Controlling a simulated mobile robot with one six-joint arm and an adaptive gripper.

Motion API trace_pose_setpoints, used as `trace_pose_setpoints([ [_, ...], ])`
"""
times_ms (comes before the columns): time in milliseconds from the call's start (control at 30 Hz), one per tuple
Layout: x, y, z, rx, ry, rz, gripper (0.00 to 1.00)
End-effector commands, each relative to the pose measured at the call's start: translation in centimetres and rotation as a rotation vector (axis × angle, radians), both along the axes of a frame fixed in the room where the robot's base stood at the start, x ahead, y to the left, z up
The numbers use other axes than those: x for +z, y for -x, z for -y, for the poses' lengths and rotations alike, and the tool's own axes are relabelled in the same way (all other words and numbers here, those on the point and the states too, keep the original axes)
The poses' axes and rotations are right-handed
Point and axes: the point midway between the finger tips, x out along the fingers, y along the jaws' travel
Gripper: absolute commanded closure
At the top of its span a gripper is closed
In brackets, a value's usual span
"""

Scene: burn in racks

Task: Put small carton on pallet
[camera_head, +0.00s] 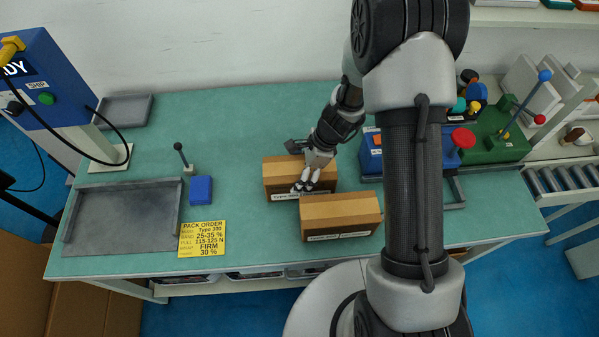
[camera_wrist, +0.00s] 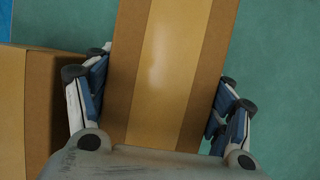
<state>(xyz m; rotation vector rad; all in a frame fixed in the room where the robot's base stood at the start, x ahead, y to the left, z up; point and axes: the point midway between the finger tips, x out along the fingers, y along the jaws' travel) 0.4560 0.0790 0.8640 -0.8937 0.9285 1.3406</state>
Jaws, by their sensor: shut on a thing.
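Two brown cartons with lighter tape stripes are near the table's middle in the head view. The rear, slightly smaller carton (camera_head: 284,171) has my gripper (camera_head: 305,184) over it. In the wrist view my gripper (camera_wrist: 160,125) is shut on this small carton (camera_wrist: 172,65), with fingers along both its sides. I cannot tell whether it is lifted off the table. The front carton (camera_head: 340,210) stands close by; it also shows at the left of the wrist view (camera_wrist: 52,100). A large grey shallow tray (camera_head: 75,244) lies at the left; I cannot tell if it is the pallet.
A yellow pack-order card (camera_head: 202,239), a blue block (camera_head: 200,190) and a small lever (camera_head: 183,157) sit between tray and cartons. A blue panel (camera_head: 50,85) stands at the left. Blue and green devices (camera_head: 490,135) crowd the right. The table's back middle is clear.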

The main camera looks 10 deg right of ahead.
Motion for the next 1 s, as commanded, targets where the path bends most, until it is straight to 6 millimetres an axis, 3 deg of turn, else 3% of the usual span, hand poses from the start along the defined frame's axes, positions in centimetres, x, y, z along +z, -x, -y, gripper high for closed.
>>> trace_pose_setpoints([
  [233, -0.26, -0.08, -0.02, 0.0, -0.001, 0.002, 0.78],
  [267, -0.25, -0.01, 0.0, 0.0, 0.0, 0.0, 0.23],
  [300, -0.2, -0.01, -0.01, 0.0, 0.0, 0.0, 0.21],
  [533, -0.19, -0.01, -0.01, 0.0, 0.0, 0.0, 0.05],
  [1000, 0.52, -0.05, 0.1, -0.001, 0.0, 0.002, 0.05],
])
